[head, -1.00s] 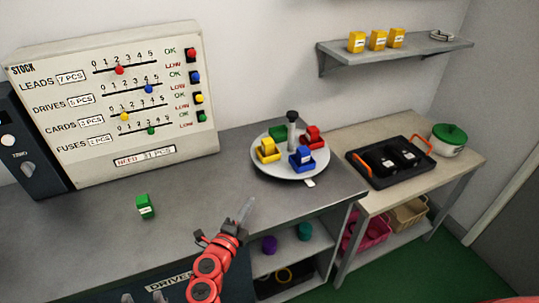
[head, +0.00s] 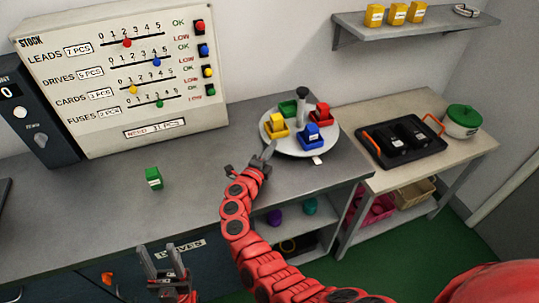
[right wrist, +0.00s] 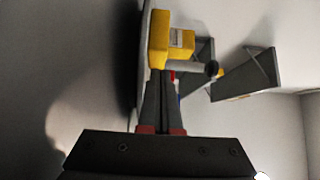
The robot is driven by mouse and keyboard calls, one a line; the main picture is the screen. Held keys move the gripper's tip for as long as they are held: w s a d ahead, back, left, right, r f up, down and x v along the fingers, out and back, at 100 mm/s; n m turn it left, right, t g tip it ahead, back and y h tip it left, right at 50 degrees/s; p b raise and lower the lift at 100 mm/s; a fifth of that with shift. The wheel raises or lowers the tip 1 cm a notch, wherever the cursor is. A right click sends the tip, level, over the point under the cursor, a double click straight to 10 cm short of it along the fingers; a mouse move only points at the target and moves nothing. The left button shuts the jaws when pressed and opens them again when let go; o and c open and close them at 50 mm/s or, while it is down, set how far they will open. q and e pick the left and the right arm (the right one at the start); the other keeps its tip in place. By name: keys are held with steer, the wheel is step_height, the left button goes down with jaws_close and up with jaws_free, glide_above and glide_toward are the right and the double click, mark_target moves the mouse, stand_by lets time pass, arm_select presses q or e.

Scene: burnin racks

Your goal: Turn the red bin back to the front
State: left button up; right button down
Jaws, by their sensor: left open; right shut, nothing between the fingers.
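The red bin (head: 321,115) sits at the back right of a round white turntable (head: 283,147) with a dark-topped centre post (head: 301,105). A blue bin (head: 311,134) is at the front, a yellow bin (head: 277,130) at the left, a green bin (head: 287,108) at the back left. A white tag (head: 317,160) is at the turntable's front edge. My right gripper (head: 269,150) is shut and empty by the front-left rim, near the yellow bin. In the right wrist view its fingers (right wrist: 162,103) point at the yellow bin (right wrist: 159,45); contact is unclear. My left gripper (head: 168,255) is open at the counter's front.
A green block (head: 153,178) stands on the counter, left of my right arm. The stock board (head: 120,80) stands behind. To the right, a side table holds a black tray (head: 377,155) and a green-lidded pot (head: 461,122). A wall shelf (head: 415,27) carries yellow boxes.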

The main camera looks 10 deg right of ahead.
steer(key=shift+w+a+r, duration=0.1)
steer(key=shift+w+a, duration=0.1)
steer(key=shift+w, duration=0.8)
steer(key=shift+w+a+f+h+b, duration=0.2)
steer(key=shift+h+b, duration=0.1)
steer(key=shift+b, duration=0.3)
steer(key=shift+w+m+g, duration=0.1)
steer(key=shift+m+g, duration=0.2)
steer(key=shift+w+a+b, duration=0.1)
steer(key=shift+b, duration=0.2)
